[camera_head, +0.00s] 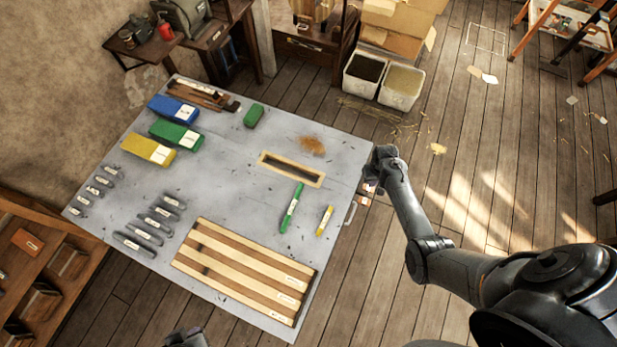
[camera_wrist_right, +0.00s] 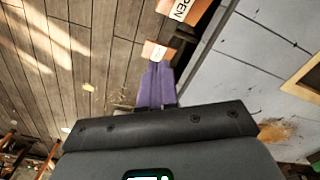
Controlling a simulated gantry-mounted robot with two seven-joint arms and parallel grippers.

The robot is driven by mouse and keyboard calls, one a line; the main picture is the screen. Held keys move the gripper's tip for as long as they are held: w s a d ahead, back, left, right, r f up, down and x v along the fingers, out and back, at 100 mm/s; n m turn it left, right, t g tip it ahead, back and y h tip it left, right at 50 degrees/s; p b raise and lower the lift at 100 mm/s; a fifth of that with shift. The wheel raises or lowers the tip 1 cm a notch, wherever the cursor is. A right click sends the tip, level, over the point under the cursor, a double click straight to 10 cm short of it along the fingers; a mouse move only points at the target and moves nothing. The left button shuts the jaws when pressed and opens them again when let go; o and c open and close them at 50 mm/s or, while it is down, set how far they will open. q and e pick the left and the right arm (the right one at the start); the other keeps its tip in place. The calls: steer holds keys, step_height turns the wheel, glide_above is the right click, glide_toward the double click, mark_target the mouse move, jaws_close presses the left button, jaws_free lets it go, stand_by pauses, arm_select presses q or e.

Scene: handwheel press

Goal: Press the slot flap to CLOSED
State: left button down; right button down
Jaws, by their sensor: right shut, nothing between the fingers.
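A wood-framed slot (camera_head: 262,158) is set in the grey table (camera_head: 225,185). At the table's right edge are small orange pieces with white labels (camera_head: 368,187). In the right wrist view, one orange piece (camera_wrist_right: 168,5) has a label reading "OPEN", and another orange piece (camera_wrist_right: 148,47) has a label too small to read. My right gripper (camera_head: 382,153) is shut and empty by the table's right edge; its fingertips (camera_wrist_right: 158,68) appear right by the second orange piece. I cannot tell whether they touch. My left gripper (camera_head: 186,338) shows only partly at the bottom edge.
A green marker (camera_head: 291,208) and a yellow one (camera_head: 325,221) lie near the slot. A striped wooden board (camera_head: 240,270), coloured blocks (camera_head: 175,135) and several dark tools (camera_head: 140,236) lie on the table. A handle (camera_head: 351,212) sits at the right edge. Bins (camera_head: 400,88) stand behind.

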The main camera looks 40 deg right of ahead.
step_height(320, 180, up, 4)
steer(key=p, duration=0.3)
stand_by(0.4)
stand_by(0.7)
steer(key=s+a+f+n+g+h, duration=0.1)
steer(key=s+a+f+n, duration=0.15)
steer(key=s, duration=1.05)
steer(key=a+r+n+t, duration=0.2)
steer(key=a+r, duration=0.9)
steer(key=r, duration=0.3)
steer(key=a+r+n+t+y, duration=0.1)
steer(key=a+r+n+t, duration=0.1)
steer(key=a+r, duration=0.9)
step_height(320, 180, up, 3)
steer(key=shift+w+r+n+t, duration=0.1)
steer(key=shift+w+n+t, duration=0.25)
steer(key=shift+n, duration=0.3)
